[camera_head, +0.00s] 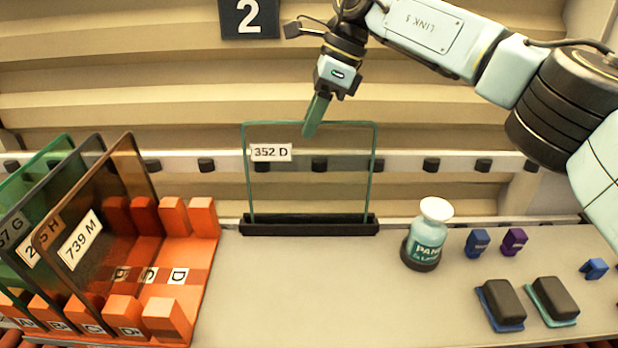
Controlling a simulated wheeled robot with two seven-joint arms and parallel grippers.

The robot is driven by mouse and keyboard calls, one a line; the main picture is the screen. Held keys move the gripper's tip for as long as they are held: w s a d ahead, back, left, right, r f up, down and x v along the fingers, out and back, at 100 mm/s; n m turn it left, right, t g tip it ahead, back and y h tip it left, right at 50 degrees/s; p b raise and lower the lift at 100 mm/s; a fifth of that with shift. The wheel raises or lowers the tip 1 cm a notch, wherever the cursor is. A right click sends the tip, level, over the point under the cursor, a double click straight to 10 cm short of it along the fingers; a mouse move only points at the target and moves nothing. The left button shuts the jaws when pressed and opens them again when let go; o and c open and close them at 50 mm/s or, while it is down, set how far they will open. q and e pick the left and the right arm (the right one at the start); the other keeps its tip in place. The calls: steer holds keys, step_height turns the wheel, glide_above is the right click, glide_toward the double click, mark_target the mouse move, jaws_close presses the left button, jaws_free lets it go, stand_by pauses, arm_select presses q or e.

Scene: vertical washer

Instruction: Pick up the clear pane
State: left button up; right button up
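The clear pane (310,185) stands upright in a black slotted base (309,228) at the back middle of the table. It has a greenish edge and a white label reading "352 D" at its upper left. My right gripper (316,115) comes down from above, with its teal finger overlapping the pane's top edge, right of the label. Only one finger shows clearly, so I cannot tell whether it grips the pane or is only beside it. My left gripper is not in view.
An orange rack (185,285) at left holds several tinted panes, the nearest an amber one (105,225) labelled "739 M". Right of the clear pane are a spray-like bottle (427,238), small blue and purple clips (514,241) and two dark pads (502,303). The front middle table is clear.

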mark_target(305, 146)
steer(key=x, duration=0.1)
steer(key=p+x, duration=0.1)
steer(key=x, duration=0.1)
steer(key=shift+w+f, duration=0.25)
steer(key=shift+f, duration=0.45)
steer(key=shift+f, duration=0.2)
jaws_close()
steer(key=shift+r, duration=0.15)
stand_by(1.0)
